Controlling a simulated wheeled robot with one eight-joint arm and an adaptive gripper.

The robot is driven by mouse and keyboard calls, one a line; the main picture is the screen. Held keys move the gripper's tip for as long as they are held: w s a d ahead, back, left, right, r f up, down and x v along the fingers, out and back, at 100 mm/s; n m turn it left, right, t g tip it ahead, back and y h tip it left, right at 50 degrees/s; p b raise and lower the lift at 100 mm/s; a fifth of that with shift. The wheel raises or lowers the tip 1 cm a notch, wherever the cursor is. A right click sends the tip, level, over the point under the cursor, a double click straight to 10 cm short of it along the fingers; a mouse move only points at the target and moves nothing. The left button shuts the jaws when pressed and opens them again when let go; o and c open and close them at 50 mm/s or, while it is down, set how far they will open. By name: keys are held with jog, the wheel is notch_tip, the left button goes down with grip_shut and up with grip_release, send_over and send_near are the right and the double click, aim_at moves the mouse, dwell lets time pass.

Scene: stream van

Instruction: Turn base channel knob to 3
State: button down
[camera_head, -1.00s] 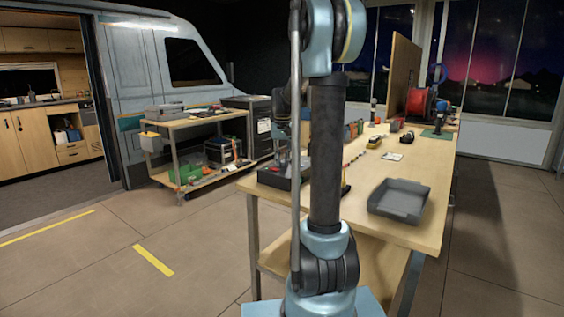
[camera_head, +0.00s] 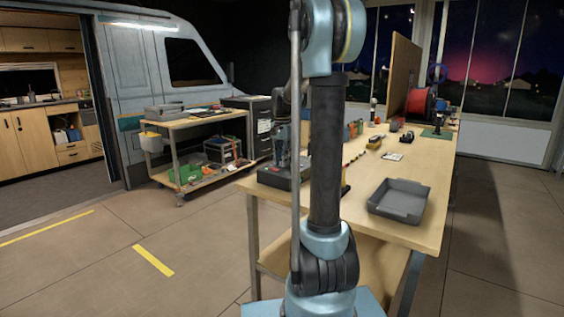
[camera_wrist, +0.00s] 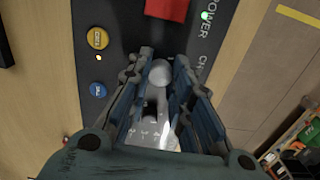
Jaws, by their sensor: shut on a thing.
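The base (camera_wrist: 116,60) is a dark box on the wooden workbench. In the wrist view its panel shows the word POWER, the start of a second label beginning "CH", and a green light. A round grey knob (camera_wrist: 160,72) sits between the fingertips of my gripper (camera_wrist: 161,76), which is shut on it. The knob's pointer and the channel numbers are hidden or too small to read. In the head view the base (camera_head: 272,178) stands at the bench's near left corner, with my gripper (camera_head: 284,153) above it, partly behind my arm.
A yellow button (camera_wrist: 97,38), a blue button (camera_wrist: 98,89) and a red part (camera_wrist: 167,9) are near the knob. A grey tray (camera_head: 400,199) lies on the bench's right side. A cart (camera_head: 196,123) stands behind, to the left.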

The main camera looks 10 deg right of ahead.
jog(key=shift+w, duration=0.1)
dwell(0.4)
jog(key=c, duration=1.4)
grip_release()
notch_tip(320, 180, up, 12)
jog(key=shift+f, duration=0.1)
